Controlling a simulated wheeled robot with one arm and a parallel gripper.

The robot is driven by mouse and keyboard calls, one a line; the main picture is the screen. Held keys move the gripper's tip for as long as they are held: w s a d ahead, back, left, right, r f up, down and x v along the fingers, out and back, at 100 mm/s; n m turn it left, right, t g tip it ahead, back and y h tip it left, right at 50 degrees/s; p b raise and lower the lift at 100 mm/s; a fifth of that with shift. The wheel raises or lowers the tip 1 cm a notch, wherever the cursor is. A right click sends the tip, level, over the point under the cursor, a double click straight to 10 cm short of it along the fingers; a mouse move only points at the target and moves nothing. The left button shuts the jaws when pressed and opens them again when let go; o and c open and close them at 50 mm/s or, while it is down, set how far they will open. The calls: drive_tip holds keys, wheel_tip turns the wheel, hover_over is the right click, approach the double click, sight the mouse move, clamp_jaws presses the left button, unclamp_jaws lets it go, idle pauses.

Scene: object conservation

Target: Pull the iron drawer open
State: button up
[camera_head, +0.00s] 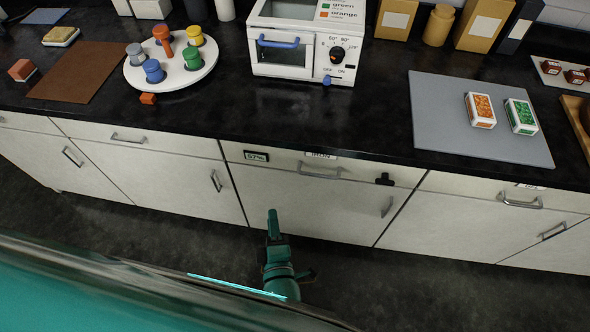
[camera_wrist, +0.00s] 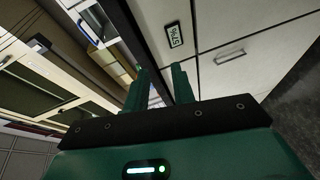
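The iron drawer (camera_head: 275,165) is shut, flush with the white cabinet front below the black counter. Its label reads IRON (camera_head: 321,155) and its metal bar handle (camera_head: 319,174) sits below that. A small display reading 57% (camera_head: 256,156) is at its left end. In the wrist view, a bar handle (camera_wrist: 230,56) and the display (camera_wrist: 173,35) show on the pale front. My gripper (camera_head: 272,214) is in front of the cabinet, below and left of the handle, apart from it. In the wrist view my gripper (camera_wrist: 165,78) has its fingers apart with nothing held.
A black knob-like fitting (camera_head: 384,179) is at the drawer's right end. A cabinet door with a handle (camera_head: 387,207) lies below. On the counter (camera_head: 345,125) stand a white toaster oven (camera_head: 285,65), a round tray of colored pieces and a grey mat (camera_head: 455,130). The floor in front is clear.

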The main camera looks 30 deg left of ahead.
drive_tip(key=w+d+f+m+t+h, duration=0.1)
drive_tip(key=w+d+f+m+h, duration=0.15)
drive_tip(key=w+d+h, duration=0.35)
drive_tip(key=p, duration=0.4)
approach(315, 174)
drive_tip(key=shift+y, duration=0.3)
drive_tip(key=x, duration=1)
drive_tip(key=shift+w+d+f, duration=0.1)
drive_tip(key=shift+d+f, duration=0.05)
drive_tip(key=shift+f, duration=0.2)
clamp_jaws()
